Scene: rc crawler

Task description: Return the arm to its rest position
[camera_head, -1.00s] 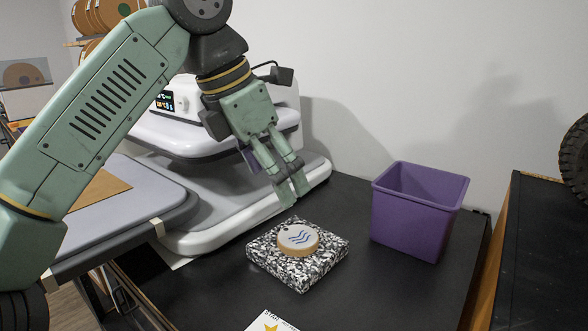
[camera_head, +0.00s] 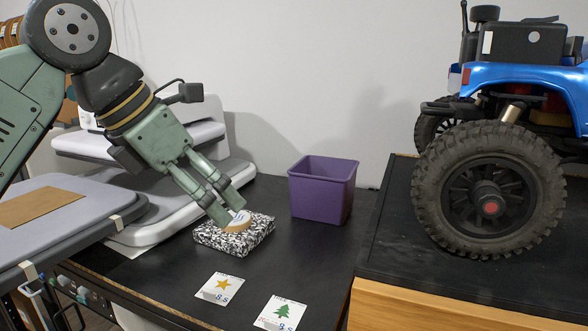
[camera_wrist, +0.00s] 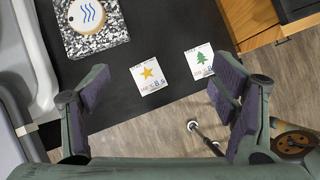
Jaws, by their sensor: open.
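My gripper (camera_head: 230,205) is at the left of the head view, pointing down and to the right. In the head view its fingertips overlap a round wooden disc (camera_head: 239,219) that lies on a black-and-white speckled block (camera_head: 233,241). In the wrist view my gripper (camera_wrist: 160,100) is open, its two fingers wide apart with nothing between them. There the disc with blue wavy lines (camera_wrist: 84,13) and the speckled block (camera_wrist: 108,35) are at the upper left, beyond the left finger. My arm reaches in from the left edge of the head view.
A purple bin (camera_head: 322,193) stands on the black table near the wall. A star card (camera_head: 220,288) and a tree card (camera_head: 281,312) lie at its front. A white-and-grey press (camera_head: 150,205) is at left. A blue crawler truck (camera_head: 490,180) stands on a black-topped surface at right.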

